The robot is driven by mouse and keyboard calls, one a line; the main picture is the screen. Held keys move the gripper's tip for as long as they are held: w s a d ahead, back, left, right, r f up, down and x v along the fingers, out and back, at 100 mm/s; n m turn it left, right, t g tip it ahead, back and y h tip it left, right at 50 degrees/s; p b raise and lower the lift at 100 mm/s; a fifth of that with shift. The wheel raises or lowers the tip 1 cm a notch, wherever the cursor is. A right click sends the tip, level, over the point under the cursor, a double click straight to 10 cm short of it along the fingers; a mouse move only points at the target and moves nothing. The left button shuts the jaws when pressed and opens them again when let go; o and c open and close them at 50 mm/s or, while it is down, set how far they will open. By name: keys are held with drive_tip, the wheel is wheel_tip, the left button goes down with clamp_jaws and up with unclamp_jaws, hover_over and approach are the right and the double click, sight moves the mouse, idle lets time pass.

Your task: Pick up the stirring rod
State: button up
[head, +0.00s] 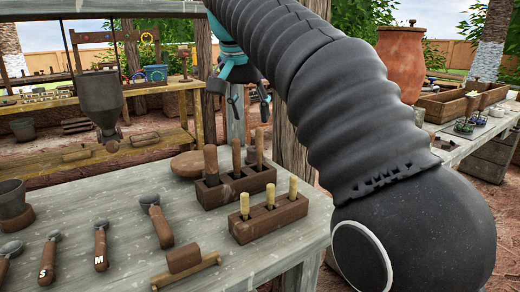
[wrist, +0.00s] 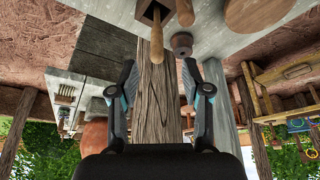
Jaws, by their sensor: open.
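I cannot tell for sure which piece is the stirring rod. The likely ones are upright wooden rods in a dark wooden block (head: 225,190) with three thick rods (head: 236,158), and thinner light rods (head: 268,195) in a smaller block (head: 262,222) in front. My gripper (head: 250,100) is in the head view beyond and above the thick rods, its fingers apart and empty. In the wrist view my gripper (wrist: 160,75) is open. A light rod (wrist: 157,40) hangs in view between and just beyond the fingertips, apart from both, out of a dark block (wrist: 148,12).
The grey table (head: 130,225) also carries several metal-headed tools (head: 100,245), a wooden rocker-like piece (head: 184,262), a cup (head: 14,205) and a round wooden disc (head: 187,164). A metal hopper (head: 100,95) hangs at left. A wooden post (wrist: 157,105) stands behind the gripper.

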sight(258, 130)
drive_tip(key=shift+d+b+x, duration=0.15)
drive_tip(key=shift+b+x, duration=0.2)
drive_tip(key=shift+x, duration=1.75)
drive_tip(key=shift+d+b+x, duration=0.15)
drive_tip(key=shift+b+x, duration=0.2)
drive_tip(key=shift+x, duration=1.7)
drive_tip(key=shift+r, duration=0.1)
clamp_jaws()
